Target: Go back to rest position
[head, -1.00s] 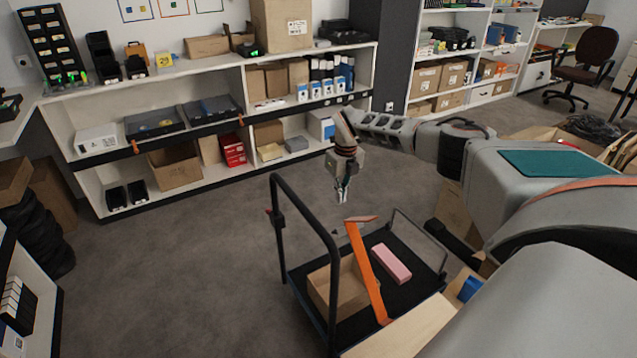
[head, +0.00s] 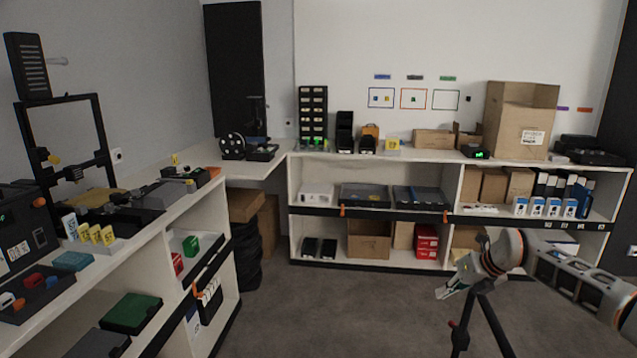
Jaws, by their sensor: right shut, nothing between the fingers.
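My right gripper (head: 447,291) hangs at the lower right of the head view, at the end of my right arm, which comes in from the right edge. Its fingers are shut with nothing between them. It is above the floor, in front of the lower shelf. My left gripper is not in view.
A long white shelf unit (head: 452,182) with boxes runs along the back wall. A white workbench (head: 150,243) with machines and small packs stands at the left. An open carton (head: 522,120) sits on the back shelf top. The grey floor (head: 330,315) between them is clear.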

